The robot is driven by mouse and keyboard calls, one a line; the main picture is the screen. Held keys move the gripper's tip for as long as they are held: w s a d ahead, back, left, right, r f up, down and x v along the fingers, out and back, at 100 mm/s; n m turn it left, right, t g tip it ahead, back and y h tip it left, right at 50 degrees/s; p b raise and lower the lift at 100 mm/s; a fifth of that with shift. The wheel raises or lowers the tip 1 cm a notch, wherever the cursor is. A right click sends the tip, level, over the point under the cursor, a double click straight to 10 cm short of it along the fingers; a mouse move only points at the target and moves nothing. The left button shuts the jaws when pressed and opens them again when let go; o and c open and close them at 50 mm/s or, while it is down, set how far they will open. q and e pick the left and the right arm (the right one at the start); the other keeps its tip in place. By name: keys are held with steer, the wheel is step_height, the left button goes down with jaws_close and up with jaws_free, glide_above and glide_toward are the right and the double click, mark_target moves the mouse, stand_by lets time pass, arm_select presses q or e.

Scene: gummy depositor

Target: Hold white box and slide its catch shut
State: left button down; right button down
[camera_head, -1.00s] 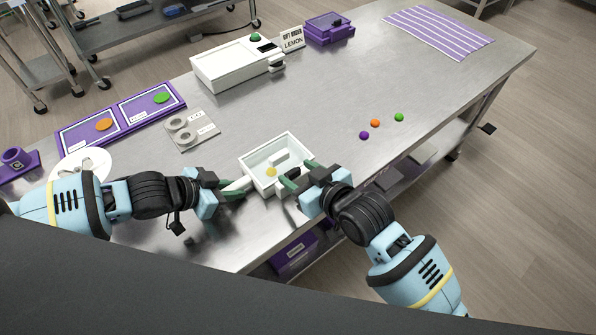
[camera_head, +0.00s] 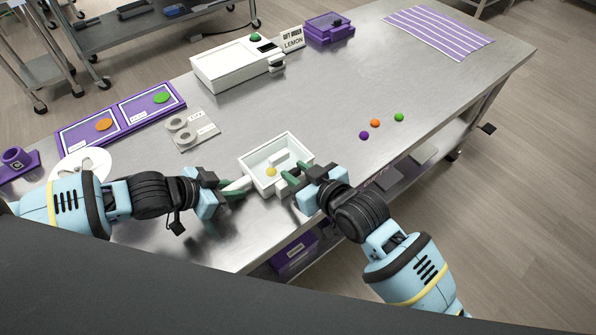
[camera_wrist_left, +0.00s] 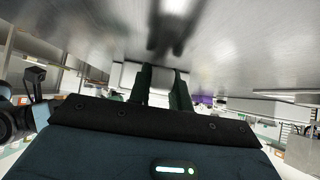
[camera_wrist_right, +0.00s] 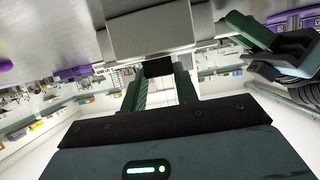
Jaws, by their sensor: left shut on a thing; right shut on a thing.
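The white box (camera_head: 248,165) sits open-topped near the table's front edge, with a yellow piece (camera_head: 271,172) and a pale raised block (camera_head: 281,160) inside. My left gripper (camera_head: 243,185) is shut on the box's pale handle at its left side; its green fingers close around a pale part in the left wrist view (camera_wrist_left: 163,82). My right gripper (camera_head: 289,175) is at the box's front right side. In the right wrist view its fingers (camera_wrist_right: 160,75) are shut on a small dark block (camera_wrist_right: 157,67), apparently the catch, beneath the box's pale body (camera_wrist_right: 150,32). The fingers partly hide the catch in the head view.
Purple, orange and green balls (camera_head: 375,123) lie to the right of the box. A grey plate with rings (camera_head: 192,130) and purple-framed trays (camera_head: 125,112) lie behind left. A white machine (camera_head: 235,65) stands at the back. The table's front edge is close to both grippers.

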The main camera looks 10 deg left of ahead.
steer(key=shift+w+a, duration=0.65)
steer(key=shift+a, duration=0.15)
arm_select(q)
steer(key=shift+s, duration=0.1)
arm_select(e)
steer(key=c, duration=1)
jaws_free()
steer(key=shift+c, duration=0.2)
steer(key=shift+s+d, duration=0.1)
steer(key=shift+d, duration=0.05)
steer(key=v, duration=1.1)
steer(key=shift+s+d+r, duration=0.2)
steer(key=shift+d+r, duration=0.05)
steer(key=shift+d, duration=0.05)
arm_select(q)
steer(key=c, duration=1.2)
jaws_free()
